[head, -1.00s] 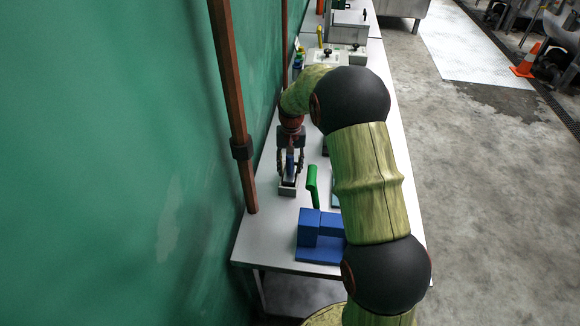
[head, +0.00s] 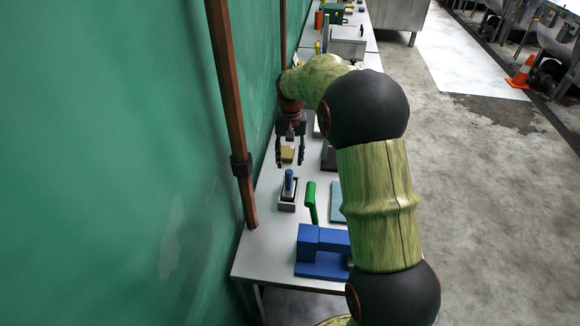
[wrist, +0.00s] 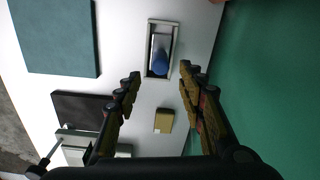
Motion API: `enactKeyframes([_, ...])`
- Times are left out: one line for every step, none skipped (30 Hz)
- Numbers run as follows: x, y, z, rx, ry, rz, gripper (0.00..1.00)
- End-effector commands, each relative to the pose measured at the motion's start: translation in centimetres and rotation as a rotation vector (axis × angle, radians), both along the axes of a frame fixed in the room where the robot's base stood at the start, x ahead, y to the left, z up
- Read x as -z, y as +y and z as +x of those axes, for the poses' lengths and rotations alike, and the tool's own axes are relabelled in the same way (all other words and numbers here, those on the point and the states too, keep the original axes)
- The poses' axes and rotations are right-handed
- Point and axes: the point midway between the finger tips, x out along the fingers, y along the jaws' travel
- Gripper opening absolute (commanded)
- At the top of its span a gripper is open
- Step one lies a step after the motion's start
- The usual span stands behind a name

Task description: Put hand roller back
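The hand roller (head: 289,183) shows a blue handle and stands in a small light-walled holder (head: 287,207) on the white table. In the wrist view the blue handle (wrist: 160,62) lies within the rectangular holder frame (wrist: 151,47). My gripper (head: 290,164) is open and empty, above and beyond the roller in the head view. In the wrist view its two fingers (wrist: 160,76) are spread apart, with the holder ahead between and past their tips. The roller's lower part is hidden inside the holder.
A tan block (wrist: 164,121), a dark tray (wrist: 80,108) and a teal slab (wrist: 58,38) lie around. A brown pipe (head: 232,110) runs along the green wall.

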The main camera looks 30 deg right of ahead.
Motion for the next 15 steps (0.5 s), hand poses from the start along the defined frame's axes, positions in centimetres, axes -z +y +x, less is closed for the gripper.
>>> enactKeyframes([-0.5, 0.1, -0.1, -0.002, -0.003, 0.0, 0.4])
enactKeyframes([-0.8, 0.2, -0.2, -0.004, -0.006, -0.002, 0.4])
enactKeyframes([-1.4, 0.4, -0.4, -0.009, -0.013, -0.004, 0.4])
enactKeyframes([-2.0, 0.6, -0.7, -0.014, -0.018, -0.005, 0.4])
enactKeyframes([-2.6, 0.9, -1.1, -0.021, -0.025, -0.006, 0.4])
enactKeyframes([-3.6, 1.4, -1.7, -0.031, -0.037, -0.009, 0.4])
enactKeyframes([-4.5, 1.8, -2.3, -0.041, -0.049, -0.013, 0.4])
enactKeyframes([-5.5, 2.2, -3.0, -0.051, -0.06, -0.016, 0.4])
enactKeyframes([-6.7, 2.9, -4.0, -0.066, -0.077, -0.02, 0.4])
enactKeyframes([-7.6, 3.4, -4.8, -0.076, -0.09, -0.024, 0.4])
enactKeyframes([-8.5, 3.9, -5.6, -0.088, -0.103, -0.027, 0.4])
enactKeyframes([-9.6, 4.5, -6.8, -0.104, -0.12, -0.031, 0.4])
enactKeyframes([-10.4, 4.9, -7.7, -0.116, -0.132, -0.035, 0.4])
enactKeyframes([-11.2, 5.4, -8.6, -0.127, -0.145, -0.039, 0.4])
enactKeyframes([-12.1, 6.0, -9.9, -0.142, -0.162, -0.043, 0.4])
